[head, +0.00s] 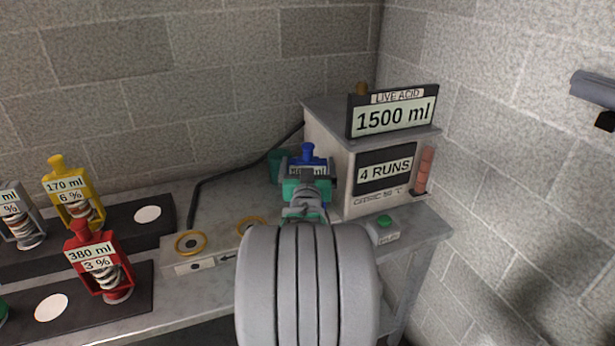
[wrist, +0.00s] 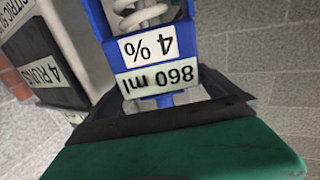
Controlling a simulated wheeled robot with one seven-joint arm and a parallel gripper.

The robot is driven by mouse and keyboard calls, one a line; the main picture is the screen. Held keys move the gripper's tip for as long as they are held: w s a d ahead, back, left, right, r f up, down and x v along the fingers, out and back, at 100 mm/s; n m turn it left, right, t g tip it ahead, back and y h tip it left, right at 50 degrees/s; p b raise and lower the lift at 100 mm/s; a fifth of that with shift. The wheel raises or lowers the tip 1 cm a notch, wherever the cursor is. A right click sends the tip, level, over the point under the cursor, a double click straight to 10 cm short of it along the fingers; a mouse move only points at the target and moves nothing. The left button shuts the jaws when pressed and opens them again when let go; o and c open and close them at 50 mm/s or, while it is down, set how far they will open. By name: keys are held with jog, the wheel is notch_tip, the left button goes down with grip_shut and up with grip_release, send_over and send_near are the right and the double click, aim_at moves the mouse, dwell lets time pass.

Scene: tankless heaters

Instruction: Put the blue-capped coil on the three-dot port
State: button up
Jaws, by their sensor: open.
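The blue-capped coil (head: 307,154) shows its blue top above my gripper (head: 306,178) in the head view, in front of the grey heater box. In the wrist view its blue frame (wrist: 150,50) carries upside-down labels, "860 ml" and "4 %", with a pale coil. My gripper is open, with its jaws around or close beside the coil; a green pad (wrist: 180,155) fills the bottom of the wrist view. Two yellow-ringed ports, one at left (head: 191,243) and one partly hidden (head: 252,225), show on the bench. The three-dot port cannot be made out, and the coil's base is hidden.
The heater box (head: 323,150) bears signs "1500 ml" and "4 RUNS". A green button (head: 384,222) sits at its right front. Yellow (head: 57,170) and red (head: 80,235) coils stand on dark trays at left, beside empty white discs (head: 148,214).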

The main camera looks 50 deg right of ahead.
jog(key=v, duration=0.8)
jog(key=w+a+f+n+g+y, duration=0.1)
jog(key=w+a+f+n+y, duration=0.3)
jog(key=a, duration=0.7)
jog(key=w+a+f+n+g+y, duration=0.1)
jog(key=w+a+f+y, duration=0.4)
jog(key=a, duration=0.5)
jog(key=s+a+f+n+g+y, duration=0.2)
jog(key=s+a, duration=0.4)
jog(key=a, duration=0.3)
jog(key=s+a+f+n+g+y, duration=0.3)
jog(key=s+a, duration=0.3)
jog(key=a, duration=0.3)
jog(key=shift+n+g+y, duration=0.3)
jog(key=shift+n+g, duration=0.1)
jog(key=shift+g, duration=0.3)
